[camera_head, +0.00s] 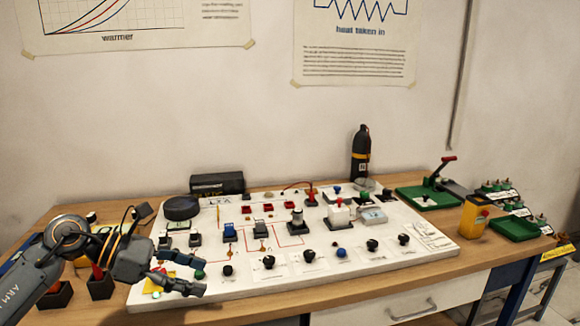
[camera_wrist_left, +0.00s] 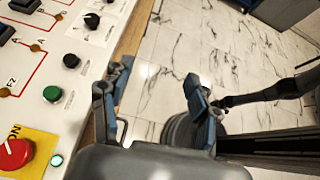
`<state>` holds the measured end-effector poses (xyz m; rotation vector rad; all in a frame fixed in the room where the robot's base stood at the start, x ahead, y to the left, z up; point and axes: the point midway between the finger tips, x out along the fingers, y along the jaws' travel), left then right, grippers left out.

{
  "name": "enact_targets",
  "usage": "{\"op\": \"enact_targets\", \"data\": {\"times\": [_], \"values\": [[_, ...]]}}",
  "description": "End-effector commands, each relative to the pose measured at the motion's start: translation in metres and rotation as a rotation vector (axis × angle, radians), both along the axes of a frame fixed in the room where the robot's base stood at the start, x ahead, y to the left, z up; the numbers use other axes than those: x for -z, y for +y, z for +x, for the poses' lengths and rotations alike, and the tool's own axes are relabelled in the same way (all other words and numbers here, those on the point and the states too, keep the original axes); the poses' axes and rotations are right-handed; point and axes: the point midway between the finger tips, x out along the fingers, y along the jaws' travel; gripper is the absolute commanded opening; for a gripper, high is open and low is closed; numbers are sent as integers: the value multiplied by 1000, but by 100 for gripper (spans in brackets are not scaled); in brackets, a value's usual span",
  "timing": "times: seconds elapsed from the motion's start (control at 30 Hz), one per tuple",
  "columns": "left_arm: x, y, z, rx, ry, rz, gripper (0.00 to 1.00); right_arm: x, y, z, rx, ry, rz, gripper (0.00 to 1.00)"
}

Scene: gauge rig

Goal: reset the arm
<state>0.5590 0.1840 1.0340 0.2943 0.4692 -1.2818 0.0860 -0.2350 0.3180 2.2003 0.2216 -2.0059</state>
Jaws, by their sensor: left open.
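My left arm comes in from the left, and its gripper (camera_head: 202,277) is open and empty over the front left part of the white control panel (camera_head: 345,262). In the left wrist view the two fingers (camera_wrist_left: 158,85) are spread apart, beside the panel's edge with floor behind them. Neither finger visibly touches a control. My right gripper is not in view.
Black knobs (camera_head: 268,262) line the panel's front. A dark bottle (camera_head: 361,155) stands behind it. A wooden table strip (camera_head: 400,282) in front is clear.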

Motion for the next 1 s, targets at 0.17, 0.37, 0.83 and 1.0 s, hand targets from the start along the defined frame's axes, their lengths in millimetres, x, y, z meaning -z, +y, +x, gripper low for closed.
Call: {"op": "enact_targets", "data": {"times": [0.17,0.37,0.83,1.0], "values": [[-24,-78,-7,-129,131,-511,61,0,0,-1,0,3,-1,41],[-49,-83,2,-413,429,-1103,61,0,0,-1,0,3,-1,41],[155,35,-58,-1598,1402,-2079,61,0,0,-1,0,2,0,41],[230,41,-136,1750,-1382,1827,61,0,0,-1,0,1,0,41]]}}
